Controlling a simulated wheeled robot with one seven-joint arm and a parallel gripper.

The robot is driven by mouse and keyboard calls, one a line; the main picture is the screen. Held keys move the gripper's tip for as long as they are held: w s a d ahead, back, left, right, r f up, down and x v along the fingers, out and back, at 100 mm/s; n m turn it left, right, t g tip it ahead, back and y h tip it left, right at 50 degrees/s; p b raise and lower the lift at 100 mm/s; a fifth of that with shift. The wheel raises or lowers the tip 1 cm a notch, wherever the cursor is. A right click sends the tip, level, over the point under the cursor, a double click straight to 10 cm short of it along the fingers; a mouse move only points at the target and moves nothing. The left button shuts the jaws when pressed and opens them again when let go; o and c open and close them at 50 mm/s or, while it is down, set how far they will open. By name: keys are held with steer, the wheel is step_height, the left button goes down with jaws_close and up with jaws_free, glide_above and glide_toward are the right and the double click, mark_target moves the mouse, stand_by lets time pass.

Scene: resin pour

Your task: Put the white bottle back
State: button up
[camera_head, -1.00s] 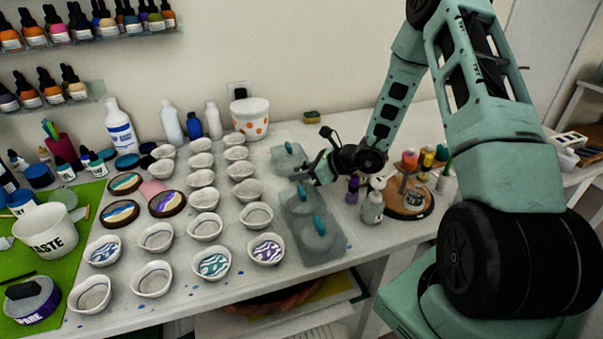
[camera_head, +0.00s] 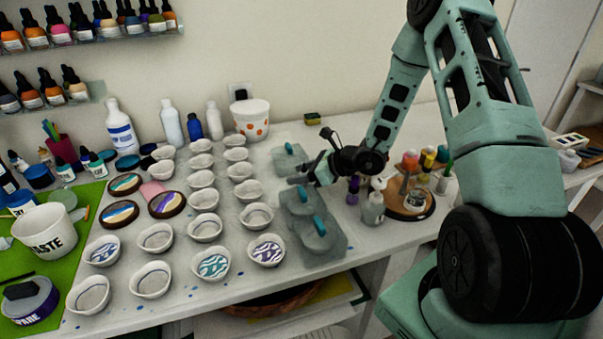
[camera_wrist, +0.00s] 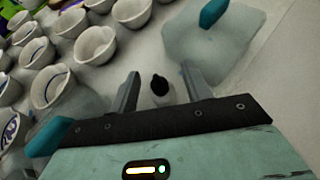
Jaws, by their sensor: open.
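In the wrist view a small pale bottle with a black tip (camera_wrist: 159,90) is between the two fingers of my gripper (camera_wrist: 160,74). The fingers are open, with a gap visible on each side of it. In the head view my gripper (camera_head: 305,173) is low over the table, between two grey translucent slabs. The bottle between the fingers is hard to make out there. Other white bottles stand along the wall: a large labelled one (camera_head: 120,128), a plain one (camera_head: 171,123) and a slim one (camera_head: 214,120). A whitish bottle (camera_head: 373,207) stands right of my gripper.
Grey slabs with teal handles lie behind (camera_head: 287,160) and in front (camera_head: 313,235) of my gripper. Rows of white cups (camera_head: 205,228) fill the left. A round wooden tray (camera_head: 402,212) with bottles and a glass stands at right. A spotted pot (camera_head: 250,118) is by the wall.

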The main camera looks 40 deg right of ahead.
step_height(320, 180, up, 10)
stand_by(0.6)
